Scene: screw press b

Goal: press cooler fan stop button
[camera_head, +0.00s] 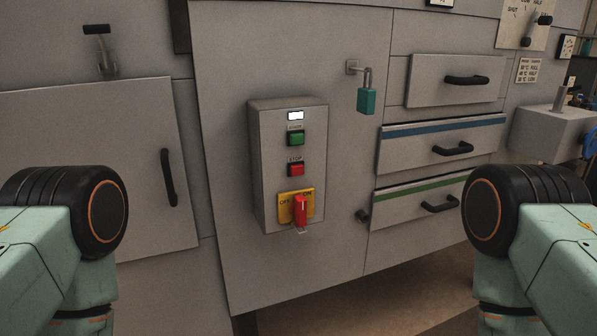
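A grey control box (288,165) is mounted on the cabinet front in the middle of the view. The red stop button (296,170) sits on its face, under a small STOP label. A green button (296,138) is above it, and a lit white indicator (295,116) is at the top. Below is a red rotary switch (300,209) on a yellow plate marked OFF and ON. My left arm shows at the lower left and my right arm at the lower right, both well apart from the box. Neither gripper's fingers are in view.
A teal padlock (367,100) hangs from a hasp right of the box. Drawers with black handles (453,149) are at the right. A cabinet door (95,150) with a black handle is at the left. The space before the box is clear.

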